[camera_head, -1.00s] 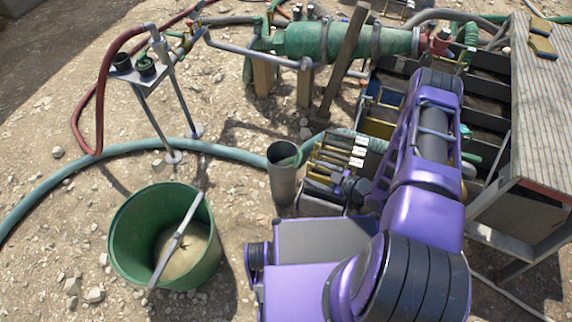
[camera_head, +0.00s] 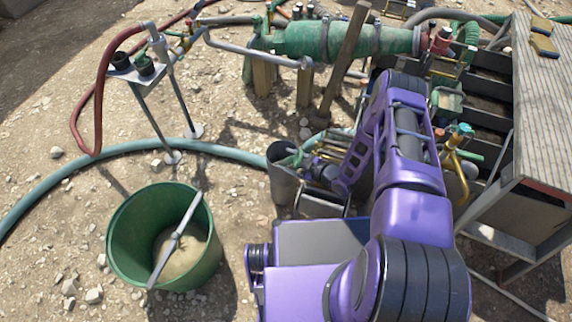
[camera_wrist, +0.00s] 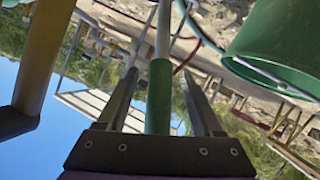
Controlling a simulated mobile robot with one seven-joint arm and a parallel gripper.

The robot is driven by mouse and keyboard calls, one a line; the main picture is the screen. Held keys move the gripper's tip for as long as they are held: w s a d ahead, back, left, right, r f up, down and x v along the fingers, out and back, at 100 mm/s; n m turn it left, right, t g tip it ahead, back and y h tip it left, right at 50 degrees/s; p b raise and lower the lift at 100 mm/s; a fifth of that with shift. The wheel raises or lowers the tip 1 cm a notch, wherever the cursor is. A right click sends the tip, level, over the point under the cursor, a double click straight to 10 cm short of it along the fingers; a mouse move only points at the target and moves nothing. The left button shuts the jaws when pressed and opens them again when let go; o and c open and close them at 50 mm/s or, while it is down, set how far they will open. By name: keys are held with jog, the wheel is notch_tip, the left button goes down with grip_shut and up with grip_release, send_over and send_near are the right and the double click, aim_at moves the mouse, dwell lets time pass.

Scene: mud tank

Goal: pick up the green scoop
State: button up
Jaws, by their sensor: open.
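A green handle with a grey shaft, which appears to be the green scoop (camera_wrist: 159,98), lies between the two fingers of my gripper (camera_wrist: 161,84) in the wrist view. Gaps show on both sides, so the open fingers straddle it without closing on it. In the head view my gripper (camera_head: 308,164) is at the mouth of an upright grey tube (camera_head: 282,187). A green piece (camera_head: 293,158) shows at that mouth, partly hidden by my gripper. I cannot tell the scoop's far end.
A green bucket (camera_head: 120,245) with a grey paddle (camera_head: 178,238) across it stands at left; the bucket also fills the upper right of the wrist view (camera_wrist: 270,45). Black tank compartments and a wooden deck (camera_head: 540,110) are at right. A blue-green hose (camera_head: 90,160) crosses the stony ground.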

grip_shut()
dwell(1.4)
